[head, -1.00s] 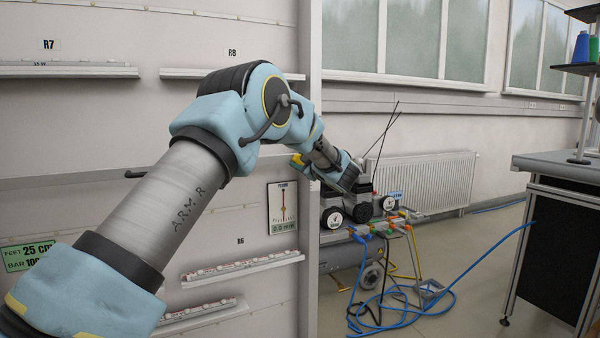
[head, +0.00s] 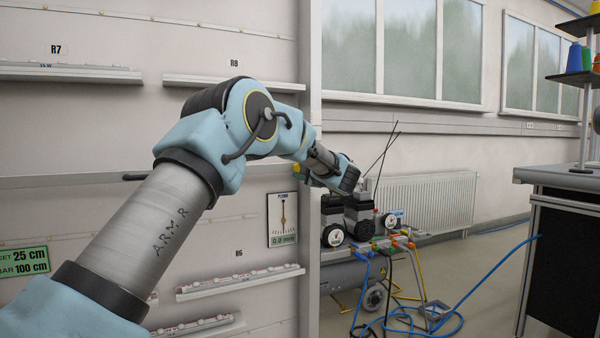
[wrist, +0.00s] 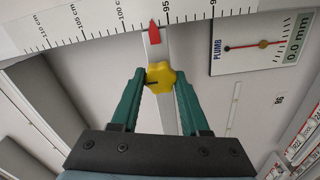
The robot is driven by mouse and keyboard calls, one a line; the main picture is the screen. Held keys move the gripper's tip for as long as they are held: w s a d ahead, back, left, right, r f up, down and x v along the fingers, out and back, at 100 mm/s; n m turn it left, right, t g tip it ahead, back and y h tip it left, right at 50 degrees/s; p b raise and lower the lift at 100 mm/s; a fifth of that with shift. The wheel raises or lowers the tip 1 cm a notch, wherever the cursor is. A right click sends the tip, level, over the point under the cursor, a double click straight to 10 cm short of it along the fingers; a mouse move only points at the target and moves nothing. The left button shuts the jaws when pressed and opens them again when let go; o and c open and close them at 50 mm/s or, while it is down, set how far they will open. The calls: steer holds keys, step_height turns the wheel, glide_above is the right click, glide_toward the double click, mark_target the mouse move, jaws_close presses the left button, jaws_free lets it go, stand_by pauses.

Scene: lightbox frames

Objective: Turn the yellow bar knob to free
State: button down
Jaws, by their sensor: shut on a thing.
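The yellow knob (wrist: 161,77) has a lobed rim and a dark line on its face, in the middle of the wrist view. My gripper (wrist: 160,75) has its two green fingers on either side of the knob and is shut on it. The knob sits on a pale bar just below a ruler (wrist: 95,27), and a red pointer (wrist: 154,33) stands between them, between the 95 and 100 marks. In the head view, my gripper is hidden behind my arm. A small yellow patch shows there beside the post, too small to identify.
A plumb gauge (head: 282,219) hangs on the panel; it also shows in the wrist view (wrist: 263,44), reading 0.0 mm. Shelf rails (head: 240,283) line the panel. A compressor (head: 350,272) with hoses stands beyond the post (head: 310,250). A bench (head: 565,180) stands at right.

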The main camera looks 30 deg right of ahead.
steer(key=shift+r, duration=0.25)
steer(key=c, duration=0.7)
jaws_free()
steer(key=o, duration=0.3)
steer(key=shift+f, duration=0.15)
steer(key=s, duration=1)
steer(key=shift+s+a+b, duration=0.3)
steer(key=shift+s, duration=0.1)
